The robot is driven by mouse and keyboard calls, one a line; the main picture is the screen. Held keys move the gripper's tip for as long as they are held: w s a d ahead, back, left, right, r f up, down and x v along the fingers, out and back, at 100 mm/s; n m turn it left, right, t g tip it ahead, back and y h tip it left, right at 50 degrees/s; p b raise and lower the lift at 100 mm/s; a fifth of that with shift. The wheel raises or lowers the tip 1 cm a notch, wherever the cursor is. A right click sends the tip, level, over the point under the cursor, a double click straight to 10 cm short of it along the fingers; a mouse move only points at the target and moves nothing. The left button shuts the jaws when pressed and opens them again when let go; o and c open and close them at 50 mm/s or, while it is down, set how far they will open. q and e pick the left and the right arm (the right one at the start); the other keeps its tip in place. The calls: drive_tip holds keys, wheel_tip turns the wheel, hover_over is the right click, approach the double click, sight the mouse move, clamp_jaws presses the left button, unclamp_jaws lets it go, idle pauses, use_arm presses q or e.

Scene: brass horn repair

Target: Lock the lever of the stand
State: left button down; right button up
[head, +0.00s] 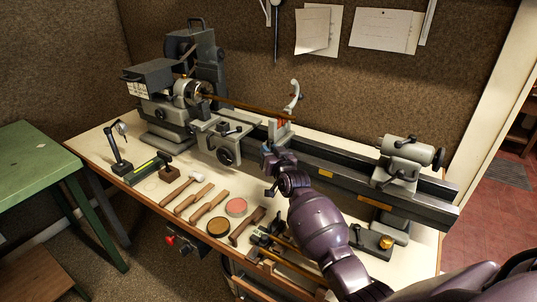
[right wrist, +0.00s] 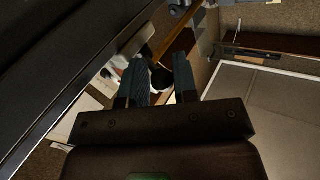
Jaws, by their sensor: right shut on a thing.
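The stand (head: 279,129) is a grey block on the lathe bed with a pale curved arm (head: 294,95) rising from it. A long brass rod (head: 245,104) runs from the chuck to the stand's top; a brass-coloured length (right wrist: 168,36) also shows in the right wrist view. My right gripper (head: 270,153) is at the front of the bed, just below the stand. The gripper hides most of the lever. My left gripper is out of view.
The lathe bed (head: 335,165) runs along the bench, with the headstock (head: 160,105) at left and the tailstock (head: 408,158) at right. A green table (head: 35,160) stands at left.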

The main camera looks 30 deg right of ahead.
drive_tip(key=shift+o, duration=0.4)
drive_tip(key=shift+d+r+n+y+b, duration=0.15)
drive_tip(key=shift+n+y+b, duration=0.35)
drive_tip(key=shift+y+b, duration=0.25)
drive_tip(key=shift+d+r+n+y+b, duration=0.15)
drive_tip(key=shift+n+y+b, duration=0.35)
drive_tip(key=shift+y, duration=0.35)
drive_tip(key=shift+f, duration=0.15)
drive_tip(key=o, duration=0.6)
drive_tip(key=shift+s, duration=0.1)
drive_tip(key=shift+f, duration=0.1)
